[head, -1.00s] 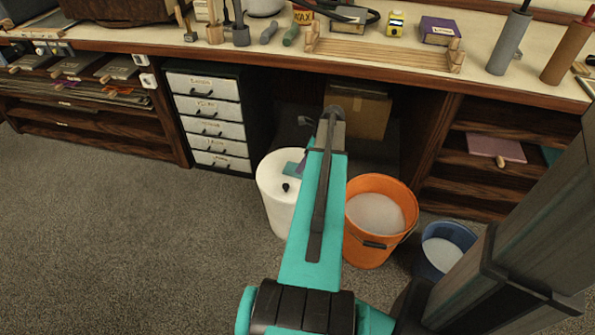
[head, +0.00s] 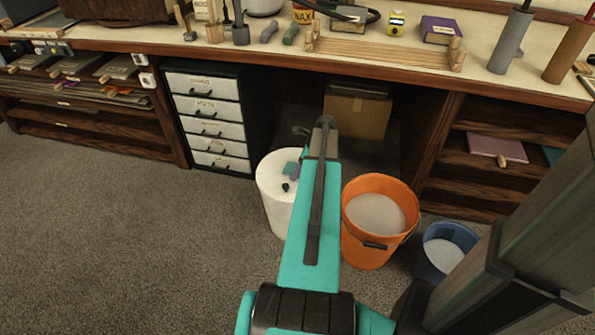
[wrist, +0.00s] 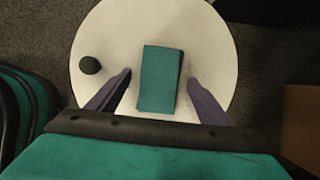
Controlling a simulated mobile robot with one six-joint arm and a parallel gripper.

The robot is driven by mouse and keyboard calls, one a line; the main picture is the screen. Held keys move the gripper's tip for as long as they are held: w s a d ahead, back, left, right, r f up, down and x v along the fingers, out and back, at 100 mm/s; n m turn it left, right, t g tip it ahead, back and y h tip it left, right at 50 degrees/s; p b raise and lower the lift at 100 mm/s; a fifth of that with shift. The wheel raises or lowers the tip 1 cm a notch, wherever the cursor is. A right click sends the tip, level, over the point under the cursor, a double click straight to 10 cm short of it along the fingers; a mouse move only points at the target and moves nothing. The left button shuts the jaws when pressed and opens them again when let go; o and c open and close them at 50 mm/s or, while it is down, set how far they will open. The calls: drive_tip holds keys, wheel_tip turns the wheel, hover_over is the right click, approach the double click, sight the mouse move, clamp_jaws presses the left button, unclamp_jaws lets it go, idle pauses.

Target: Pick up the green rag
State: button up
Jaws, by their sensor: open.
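The green rag (wrist: 160,79) is a small teal-green folded rectangle lying on the round white top of a drum (wrist: 117,27) in the wrist view. In the head view the rag (head: 289,169) is partly hidden by my arm, on top of the white drum (head: 272,195). My gripper (wrist: 160,90) is open, with one purple-grey finger on each side of the rag in the wrist view. The fingers appear apart from the rag, and their height above it is hard to tell. In the head view my arm hides most of the gripper.
A dark knob (wrist: 90,65) stands on the drum top left of the rag. An orange bucket (head: 354,243) stands right of the drum, with a blue bucket (head: 426,262) beyond it. A cardboard box (head: 358,112) sits under the workbench (head: 400,70). Carpet at left is clear.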

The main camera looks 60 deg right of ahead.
sight(295, 167)
drive_tip(key=c, duration=0.8)
drive_tip(key=shift+r, duration=0.15)
drive_tip(key=shift+r, duration=0.6)
wheel_tip(295, 167, up, 2)
drive_tip(key=shift+p, duration=0.55)
drive_tip(key=shift+s+r, duration=0.15)
drive_tip(key=shift+s, duration=0.55)
drive_tip(key=shift+s+a+r+p, duration=0.2)
drive_tip(key=shift+s+p, duration=0.1)
drive_tip(key=shift+s, duration=2.15)
drive_tip(key=shift+s+a+r+p, duration=0.2)
drive_tip(key=shift+s+p, duration=0.15)
drive_tip(key=shift+s, duration=2.1)
drive_tip(key=shift+s+a+r+p, duration=0.1)
drive_tip(key=shift+s+r+p, duration=0.15)
drive_tip(key=shift+s, duration=2.2)
